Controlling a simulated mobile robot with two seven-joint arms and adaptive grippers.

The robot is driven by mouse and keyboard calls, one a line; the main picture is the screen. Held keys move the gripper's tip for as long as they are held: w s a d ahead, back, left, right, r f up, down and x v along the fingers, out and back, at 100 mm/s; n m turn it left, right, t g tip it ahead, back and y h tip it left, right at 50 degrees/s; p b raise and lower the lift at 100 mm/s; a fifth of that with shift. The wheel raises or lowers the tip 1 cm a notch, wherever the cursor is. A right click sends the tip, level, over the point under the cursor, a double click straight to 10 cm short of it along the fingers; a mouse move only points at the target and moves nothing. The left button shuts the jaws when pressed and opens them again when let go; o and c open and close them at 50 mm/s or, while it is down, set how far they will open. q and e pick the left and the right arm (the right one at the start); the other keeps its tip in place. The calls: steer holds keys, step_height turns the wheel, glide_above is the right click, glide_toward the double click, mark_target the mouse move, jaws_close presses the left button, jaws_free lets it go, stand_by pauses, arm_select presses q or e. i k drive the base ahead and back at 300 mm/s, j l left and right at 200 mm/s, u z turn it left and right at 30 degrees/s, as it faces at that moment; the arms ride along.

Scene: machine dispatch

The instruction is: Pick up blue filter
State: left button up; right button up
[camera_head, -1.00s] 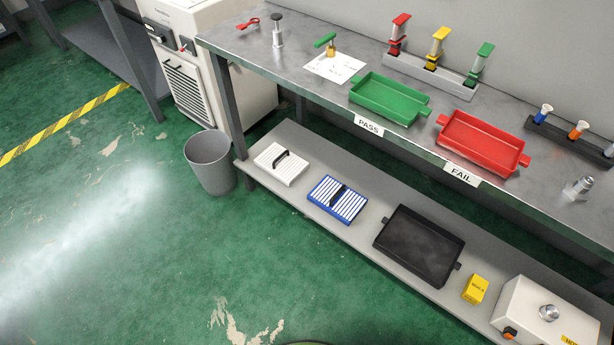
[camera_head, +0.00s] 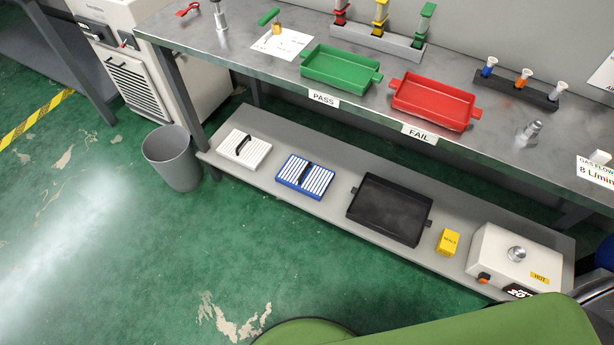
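The blue filter (camera_head: 292,182) lies on the lower shelf of the metal bench. It has a blue frame, white slats and a dark handle bar across its middle. It sits between a white filter (camera_head: 258,154) with a dark handle and a black tray (camera_head: 368,232). Nothing covers it. Neither of my grippers shows in the head view.
The lower shelf (camera_head: 330,213) also holds a yellow box (camera_head: 447,242) and a white hot plate unit (camera_head: 500,252). A grey bin (camera_head: 172,160) stands at the shelf's left end. Above are a green tray (camera_head: 335,72) and a red tray (camera_head: 440,106). Floor in front is clear.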

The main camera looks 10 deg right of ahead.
mark_target(311, 179)
steer(key=i+z, duration=0.1)
steer(key=z, duration=0.25)
steer(key=i+z, duration=0.15)
steer(key=z, duration=0.25)
steer(key=i+z, duration=0.15)
steer(key=z, duration=0.2)
